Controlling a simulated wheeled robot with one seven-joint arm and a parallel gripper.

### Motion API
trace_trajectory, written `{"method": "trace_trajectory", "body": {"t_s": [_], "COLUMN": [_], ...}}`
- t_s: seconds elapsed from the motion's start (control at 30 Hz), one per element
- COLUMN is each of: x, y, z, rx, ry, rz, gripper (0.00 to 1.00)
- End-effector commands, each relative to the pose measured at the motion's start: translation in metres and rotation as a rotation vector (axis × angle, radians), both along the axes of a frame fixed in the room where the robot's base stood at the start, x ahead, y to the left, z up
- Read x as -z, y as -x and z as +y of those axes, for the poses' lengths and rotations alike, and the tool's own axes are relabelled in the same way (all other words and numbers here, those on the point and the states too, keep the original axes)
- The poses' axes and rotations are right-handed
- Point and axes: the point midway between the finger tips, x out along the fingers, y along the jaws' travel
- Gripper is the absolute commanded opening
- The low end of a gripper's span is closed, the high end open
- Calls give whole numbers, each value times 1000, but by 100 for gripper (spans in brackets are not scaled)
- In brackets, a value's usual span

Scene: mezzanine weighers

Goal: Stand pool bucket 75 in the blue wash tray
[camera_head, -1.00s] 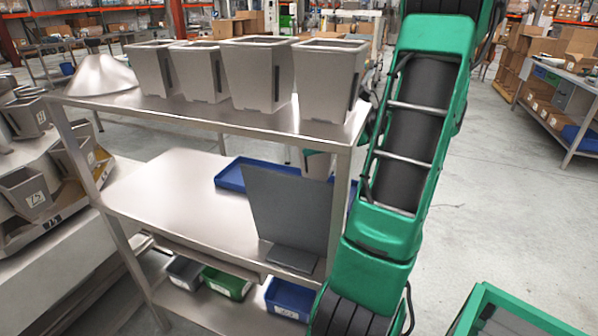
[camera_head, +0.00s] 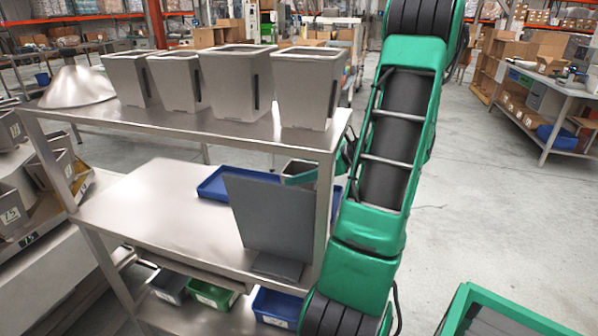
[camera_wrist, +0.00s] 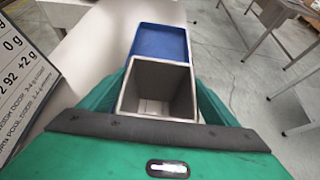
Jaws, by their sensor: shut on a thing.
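A grey square bucket (camera_wrist: 157,90) is between the green fingers of my gripper (camera_wrist: 160,100), which is shut on it; I look down into its open, empty top. In the head view, the bucket (camera_head: 301,168) shows only partly, under the upper shelf and behind a grey panel. No number shows on it. The blue wash tray (camera_wrist: 160,42) lies just beyond the bucket in the wrist view. In the head view, the tray (camera_head: 212,184) lies on the middle shelf, partly hidden by the panel. Whether the bucket's base is over or touching the tray is hidden.
A grey upright panel (camera_head: 270,218) stands on the middle shelf in front of the tray. Several grey buckets (camera_head: 237,85) line the upper shelf (camera_head: 190,124) overhead. A shelf post (camera_head: 323,205) stands close to my arm. The middle shelf's left part (camera_head: 150,200) is clear.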

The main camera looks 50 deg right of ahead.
Motion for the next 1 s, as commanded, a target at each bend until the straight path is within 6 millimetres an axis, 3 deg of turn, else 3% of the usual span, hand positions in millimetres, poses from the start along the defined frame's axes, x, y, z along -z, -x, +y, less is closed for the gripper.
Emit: {"method": "trace_trajectory", "body": {"t_s": [0.03,0.1,0.47,1.0], "x": [1,1,-4,-49], "y": [0,0,4,82], "z": [0,0,-3,-36], "rx": [0,0,2,4], "ry": [-1,-1,1,1], "rz": [0,0,1,0], "gripper": [85,100,100,100]}}
